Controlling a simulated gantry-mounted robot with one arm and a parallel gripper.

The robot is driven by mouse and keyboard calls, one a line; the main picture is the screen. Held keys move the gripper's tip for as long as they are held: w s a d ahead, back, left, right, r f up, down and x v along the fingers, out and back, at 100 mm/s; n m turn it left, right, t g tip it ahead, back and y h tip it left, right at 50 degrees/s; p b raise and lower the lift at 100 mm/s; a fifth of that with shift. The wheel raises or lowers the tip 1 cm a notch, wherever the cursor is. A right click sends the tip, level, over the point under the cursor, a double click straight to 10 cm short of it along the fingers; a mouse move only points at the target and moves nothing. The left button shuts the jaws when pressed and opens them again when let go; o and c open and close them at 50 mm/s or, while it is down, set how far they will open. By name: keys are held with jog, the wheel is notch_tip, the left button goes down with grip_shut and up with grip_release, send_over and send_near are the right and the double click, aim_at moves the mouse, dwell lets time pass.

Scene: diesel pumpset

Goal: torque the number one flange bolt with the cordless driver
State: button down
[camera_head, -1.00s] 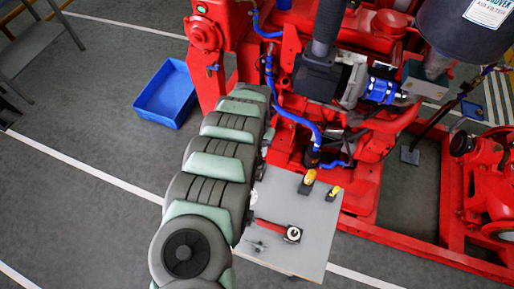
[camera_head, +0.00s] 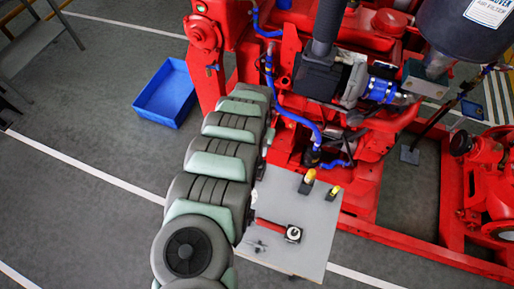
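My arm rises from the bottom and ends in front of the red pumpset (camera_head: 400,150); my gripper is hidden behind the arm links. A grey worktable (camera_head: 310,255) stands below the pumpset. Two small yellow-and-black tools stand on it, one larger (camera_head: 308,181) and one smaller (camera_head: 333,193); I cannot tell whether either is the cordless driver. A red-handled tool (camera_head: 280,229) with a pale round head lies on the table, its left end near my arm. The number one flange bolt cannot be made out.
A blue bin (camera_head: 167,93) sits on the floor left of the pumpset. Blue hoses (camera_head: 298,120) run down its front. A dark air filter canister (camera_head: 465,40) stands at upper right. A metal frame or steps (camera_head: 35,45) is at upper left.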

jog(key=shift+f+b, duration=0.5)
jog(key=shift+f, duration=0.25)
jog(key=c, duration=0.7)
grip_release()
jog(key=shift+o, duration=0.2)
notch_tip(320, 180, up, 11)
jog(key=shift+w+f, duration=0.1)
dwell(0.4)
